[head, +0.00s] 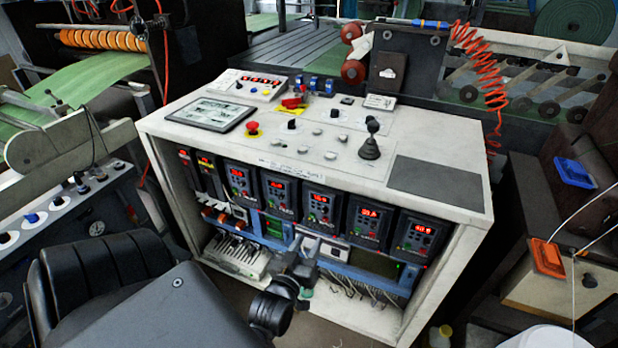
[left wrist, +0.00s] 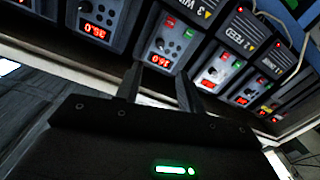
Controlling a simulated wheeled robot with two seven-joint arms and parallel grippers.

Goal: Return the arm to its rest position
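My left gripper (head: 304,248) is in front of the lower front of the control console (head: 440,288), near its row of drive units. In the left wrist view the same gripper (left wrist: 157,82) shows two dark fingers standing apart with nothing between them, so it is open and empty. Drive units with red number displays, such as this one (left wrist: 165,45), lie beyond the fingertips in that view. Whether the fingers touch the console cannot be told. My right gripper is in neither view.
The console top carries a joystick (head: 370,140), a red emergency button (head: 252,127) and a tablet-like panel (head: 210,113). A black chair (head: 110,265) stands at the lower left. Some floor is free before the console.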

